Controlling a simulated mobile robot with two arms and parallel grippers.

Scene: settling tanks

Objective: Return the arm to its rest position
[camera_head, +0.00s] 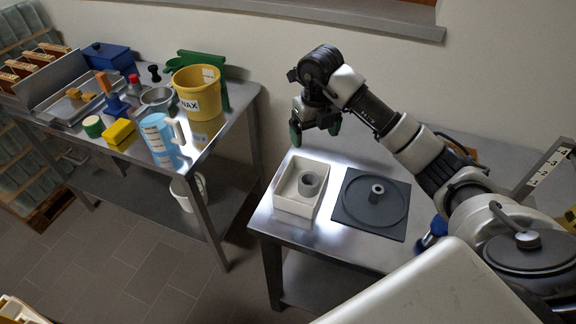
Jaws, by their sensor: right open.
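My right arm comes in from the right side and reaches over the small steel table (262,222). My right gripper (314,132) hangs above the back of that table with its fingers pointing down, green at the tips. It is open and holds nothing that I can see. It is above and behind a white box (284,204) with a grey ring (310,183) in it. A dark square plate with a round disc (375,203) and a central hub lies right of the box. My left gripper is not in view.
A long steel table (215,160) at the left carries a yellow bucket (198,92), a light blue jug (160,135), a blue box (108,58) and several small items. A gap of floor (245,245) separates the tables. The wall and a ledge (300,17) are behind.

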